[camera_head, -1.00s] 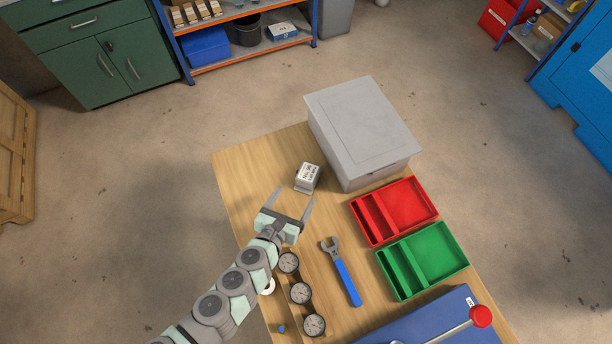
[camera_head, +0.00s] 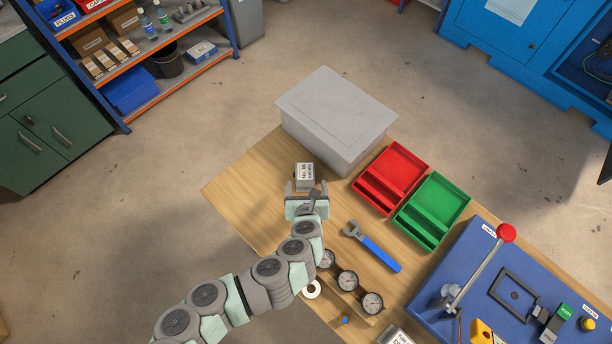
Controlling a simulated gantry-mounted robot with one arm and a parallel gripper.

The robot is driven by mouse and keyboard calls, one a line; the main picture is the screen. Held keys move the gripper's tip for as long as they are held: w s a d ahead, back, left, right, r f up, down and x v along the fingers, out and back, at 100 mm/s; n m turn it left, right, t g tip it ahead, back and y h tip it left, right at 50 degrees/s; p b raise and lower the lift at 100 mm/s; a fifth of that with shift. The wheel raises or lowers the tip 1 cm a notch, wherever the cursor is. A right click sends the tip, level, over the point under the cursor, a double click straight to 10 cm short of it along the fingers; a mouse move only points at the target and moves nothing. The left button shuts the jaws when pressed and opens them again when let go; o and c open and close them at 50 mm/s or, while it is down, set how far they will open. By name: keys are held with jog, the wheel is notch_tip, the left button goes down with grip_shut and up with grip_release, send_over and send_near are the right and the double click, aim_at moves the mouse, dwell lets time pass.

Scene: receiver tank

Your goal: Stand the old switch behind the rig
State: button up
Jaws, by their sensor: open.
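A small grey box with a printed white label (camera_head: 304,174), which looks like a switch, sits on the wooden table near its far-left side; the label is too small to read. My gripper (camera_head: 307,187) is open, its two fingers pointing at the near side of this box. From this view I cannot tell whether the fingertips reach past its near edge or touch it. A blue rig board (camera_head: 455,262) with a red-knobbed lever stands at the table's right. A second labelled box (camera_head: 396,337) is partly cut off at the bottom edge.
A large grey lidded box (camera_head: 337,115) stands just behind the small one. A red tray (camera_head: 391,178), a green tray (camera_head: 432,210) and a blue-handled wrench (camera_head: 372,247) lie to the right. Three round gauges (camera_head: 347,281) stand beside my arm. The table's left corner is bare.

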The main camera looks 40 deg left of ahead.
aim_at(305, 177)
jog(key=shift+x, duration=1.2)
jog(key=shift+b+x, duration=0.3)
jog(key=shift+x, duration=2.75)
jog(key=shift+a+r, duration=0.15)
jog(key=shift+c, duration=0.2)
grip_shut()
